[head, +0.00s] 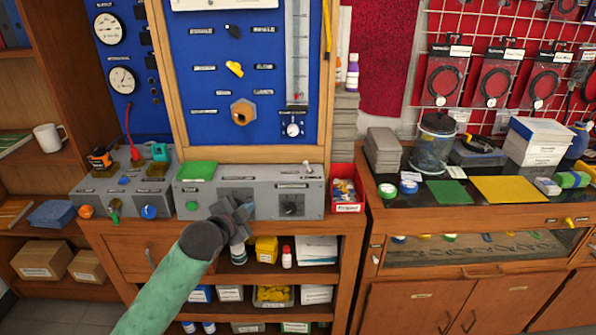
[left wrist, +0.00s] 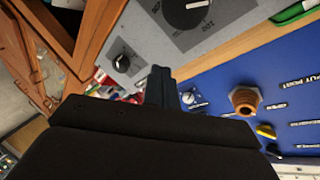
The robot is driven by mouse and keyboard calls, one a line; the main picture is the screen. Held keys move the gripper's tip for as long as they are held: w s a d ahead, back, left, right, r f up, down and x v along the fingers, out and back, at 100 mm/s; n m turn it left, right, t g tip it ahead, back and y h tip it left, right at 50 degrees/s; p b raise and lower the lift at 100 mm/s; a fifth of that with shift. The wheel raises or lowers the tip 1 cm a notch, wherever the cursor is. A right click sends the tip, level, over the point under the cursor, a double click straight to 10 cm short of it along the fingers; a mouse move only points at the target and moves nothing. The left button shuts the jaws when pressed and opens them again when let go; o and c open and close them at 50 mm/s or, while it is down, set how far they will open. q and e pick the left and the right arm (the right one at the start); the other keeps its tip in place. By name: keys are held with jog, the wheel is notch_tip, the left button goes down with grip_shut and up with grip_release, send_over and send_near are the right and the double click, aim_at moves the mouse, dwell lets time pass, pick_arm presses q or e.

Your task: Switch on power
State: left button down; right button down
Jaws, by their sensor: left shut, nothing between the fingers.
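A grey control box (head: 262,208) stands on the wooden bench below the blue panel. Its front has a green button (head: 192,206) at the left, a dark knob (head: 291,205) at the right, and a small toggle (head: 308,167) on its top right. The labels are too small to read, so I cannot tell which control is the power switch. My left gripper (head: 240,209) is shut and empty in front of the box's middle, hiding part of a dial there. In the left wrist view its fingers (left wrist: 161,85) are near the box's dial (left wrist: 187,12) and small knob (left wrist: 122,63). My right gripper is not in view.
A second grey box (head: 122,187) with coloured knobs stands to the left. A red bin (head: 347,190) stands close at the right. The blue panel (head: 205,105) rises behind with a brass hex fitting (head: 243,112). Stocked shelves lie below the bench.

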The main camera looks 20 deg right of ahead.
aim_at(298, 178)
pick_arm(q)
jog(key=s+d+r+m+h, duration=0.1)
jog(key=d+r+m+h, duration=0.3)
jog(key=m, duration=0.5)
jog(key=shift+s+d+h, duration=0.3)
jog(key=shift+d+h, duration=0.35)
jog(key=shift+h, duration=0.05)
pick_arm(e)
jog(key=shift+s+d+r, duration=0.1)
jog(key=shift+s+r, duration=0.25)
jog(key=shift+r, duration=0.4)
pick_arm(q)
jog(key=shift+w+d, duration=0.1)
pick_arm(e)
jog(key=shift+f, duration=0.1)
